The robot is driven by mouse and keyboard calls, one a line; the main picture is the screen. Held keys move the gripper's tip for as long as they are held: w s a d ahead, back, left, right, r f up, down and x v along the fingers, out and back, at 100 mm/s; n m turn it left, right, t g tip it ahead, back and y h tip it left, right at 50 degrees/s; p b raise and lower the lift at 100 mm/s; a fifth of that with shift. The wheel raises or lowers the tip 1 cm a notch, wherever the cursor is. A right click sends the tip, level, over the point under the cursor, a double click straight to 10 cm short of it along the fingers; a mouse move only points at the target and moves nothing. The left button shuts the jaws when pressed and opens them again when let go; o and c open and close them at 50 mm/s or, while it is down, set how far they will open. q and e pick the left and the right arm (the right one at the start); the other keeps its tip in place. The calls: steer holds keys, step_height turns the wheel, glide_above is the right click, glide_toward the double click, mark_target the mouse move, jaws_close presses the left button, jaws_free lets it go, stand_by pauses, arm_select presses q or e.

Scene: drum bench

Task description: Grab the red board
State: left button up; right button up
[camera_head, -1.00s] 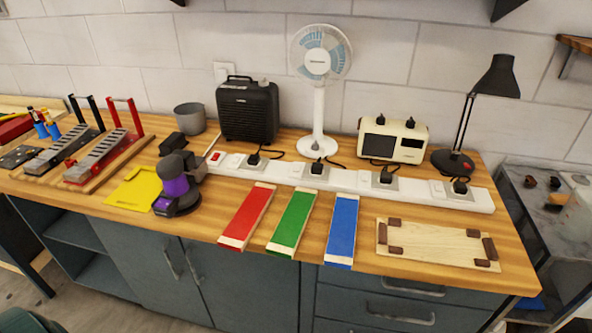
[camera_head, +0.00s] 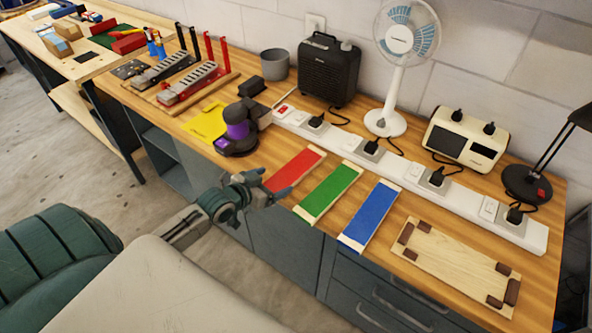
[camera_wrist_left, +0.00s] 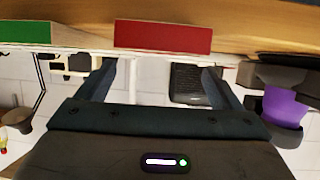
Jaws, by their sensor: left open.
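The red board (camera_head: 295,168) lies flat on the wooden bench, near its front edge, left of the green board (camera_head: 328,192). My left gripper (camera_head: 272,190) is open at the near end of the red board, and its fingers partly cover that end. In the left wrist view the red board (camera_wrist_left: 163,37) shows beyond the open, empty fingers of my left gripper (camera_wrist_left: 165,75), apart from them. The green board (camera_wrist_left: 25,32) is at the left there. My right gripper is not in view.
A purple and black sander (camera_head: 237,130) stands left of the red board by a yellow sheet (camera_head: 207,122). A blue board (camera_head: 370,215) lies right of the green one. A white power strip (camera_head: 400,175) runs behind the boards. Drawers (camera_head: 370,290) lie below the bench edge.

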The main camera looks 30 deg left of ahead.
mark_target(290, 173)
arm_select(q)
steer(key=shift+w+d+f, duration=0.1)
steer(key=shift+w+d, duration=0.05)
steer(key=shift+w, duration=0.25)
steer(key=shift+w+f, duration=0.2)
steer(key=shift+w, duration=0.2)
steer(key=shift+w+f, duration=0.1)
steer(key=shift+w, duration=0.3)
steer(key=p+x, duration=0.1)
steer(key=x, duration=0.2)
steer(key=shift+w+d+p, duration=0.2)
steer(key=shift+w+p, duration=0.05)
steer(key=shift+p, duration=0.15)
steer(key=shift+w+d+f, duration=0.15)
steer(key=shift+w, duration=0.45)
steer(key=shift+f, duration=0.1)
steer(key=c, duration=1.2)
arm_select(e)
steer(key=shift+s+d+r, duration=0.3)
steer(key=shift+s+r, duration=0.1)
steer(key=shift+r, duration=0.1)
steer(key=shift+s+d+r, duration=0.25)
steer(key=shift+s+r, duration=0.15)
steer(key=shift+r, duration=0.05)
